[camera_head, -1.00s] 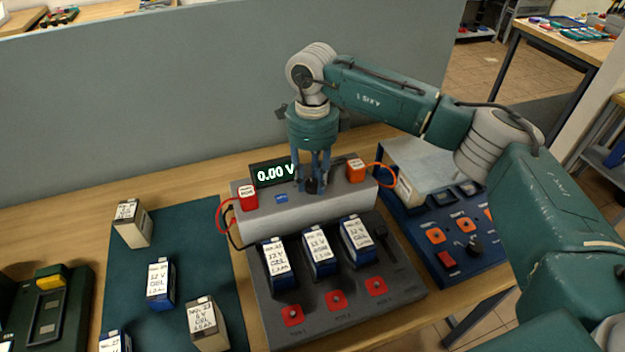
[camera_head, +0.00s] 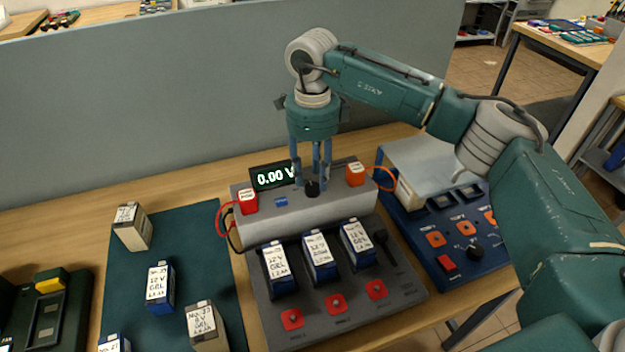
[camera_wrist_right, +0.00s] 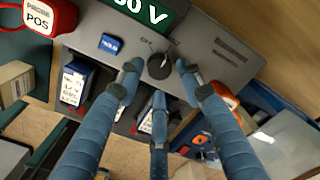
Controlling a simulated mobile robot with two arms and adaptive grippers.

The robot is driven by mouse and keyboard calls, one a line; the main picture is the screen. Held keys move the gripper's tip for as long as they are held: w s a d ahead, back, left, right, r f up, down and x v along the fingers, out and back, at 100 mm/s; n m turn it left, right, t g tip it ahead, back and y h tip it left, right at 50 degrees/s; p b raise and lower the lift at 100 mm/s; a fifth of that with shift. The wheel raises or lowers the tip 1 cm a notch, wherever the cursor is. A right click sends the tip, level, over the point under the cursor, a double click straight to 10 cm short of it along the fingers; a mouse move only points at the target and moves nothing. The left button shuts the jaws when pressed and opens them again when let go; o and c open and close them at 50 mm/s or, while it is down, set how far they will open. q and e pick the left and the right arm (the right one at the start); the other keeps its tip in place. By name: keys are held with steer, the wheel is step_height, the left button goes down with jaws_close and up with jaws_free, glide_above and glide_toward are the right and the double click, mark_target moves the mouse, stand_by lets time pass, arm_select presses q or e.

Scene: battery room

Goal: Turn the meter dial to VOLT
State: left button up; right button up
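The black meter dial (camera_head: 312,189) sits on top of the grey meter housing (camera_head: 335,204). It also shows in the right wrist view (camera_wrist_right: 159,67), with a pale pointer mark; small lettering beside it is partly legible, and I cannot tell which setting it points to. The meter display (camera_head: 272,176) reads 0.00 V. My right gripper (camera_head: 311,178) is open and empty, pointing down just above the dial. In the wrist view its fingers (camera_wrist_right: 158,82) are spread around the dial with visible gaps, apart from it. My left gripper is not in view.
A red POS probe (camera_head: 246,200) and an orange probe (camera_head: 355,173) stand on the housing either side of the dial. A blue button (camera_head: 281,201) is left of it. Several batteries stand in front. A blue panel (camera_head: 455,262) with knobs is at right, a grey partition (camera_head: 150,110) behind.

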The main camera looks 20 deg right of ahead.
mark_target(312, 186)
step_height(312, 186, up, 9)
stand_by(0.3)
steer(key=shift+r, duration=0.1)
